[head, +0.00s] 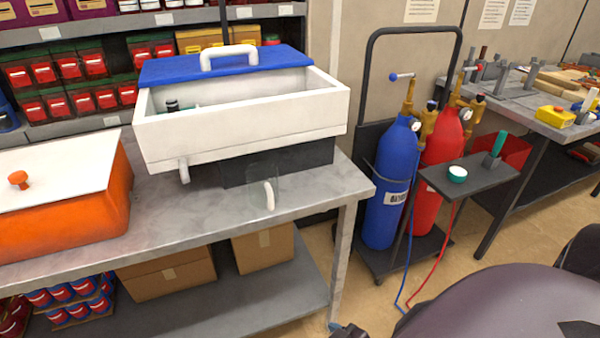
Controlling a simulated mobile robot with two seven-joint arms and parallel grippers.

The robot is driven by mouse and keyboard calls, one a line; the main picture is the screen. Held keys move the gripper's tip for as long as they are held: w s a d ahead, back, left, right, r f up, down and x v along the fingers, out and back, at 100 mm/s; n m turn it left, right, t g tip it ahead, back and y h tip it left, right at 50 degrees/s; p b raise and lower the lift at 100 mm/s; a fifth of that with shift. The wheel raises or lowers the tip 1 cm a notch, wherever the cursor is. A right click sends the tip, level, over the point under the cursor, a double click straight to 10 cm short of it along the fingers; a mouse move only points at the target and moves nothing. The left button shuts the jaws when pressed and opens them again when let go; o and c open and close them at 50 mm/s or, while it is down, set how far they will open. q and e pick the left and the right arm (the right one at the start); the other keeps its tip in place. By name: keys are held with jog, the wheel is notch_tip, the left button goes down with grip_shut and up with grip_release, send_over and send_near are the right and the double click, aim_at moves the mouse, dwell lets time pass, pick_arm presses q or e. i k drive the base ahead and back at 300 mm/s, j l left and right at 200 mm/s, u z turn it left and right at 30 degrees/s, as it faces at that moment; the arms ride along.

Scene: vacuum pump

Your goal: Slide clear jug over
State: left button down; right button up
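The clear jug (258,178) stands on the grey metal workbench (310,187), near its front edge and towards its right end. It is see-through and faint, and its white handle (269,196) faces the front. It stands in front of the dark base under a white open tank (245,138); whether it touches the base I cannot tell. A white spout (184,172) sticks out low on the tank's front, left of the jug. Neither of my grippers shows in the head view.
A blue lid (270,65) with a white handle lies over the tank's back. An orange box (60,215) takes up the bench's left end. Bench top is clear between box and jug. Blue (387,185) and red (442,150) gas cylinders stand on a cart at right.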

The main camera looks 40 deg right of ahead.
aim_at(261, 178)
jog(key=l+u, duration=0.1)
jog(key=l, duration=1.65)
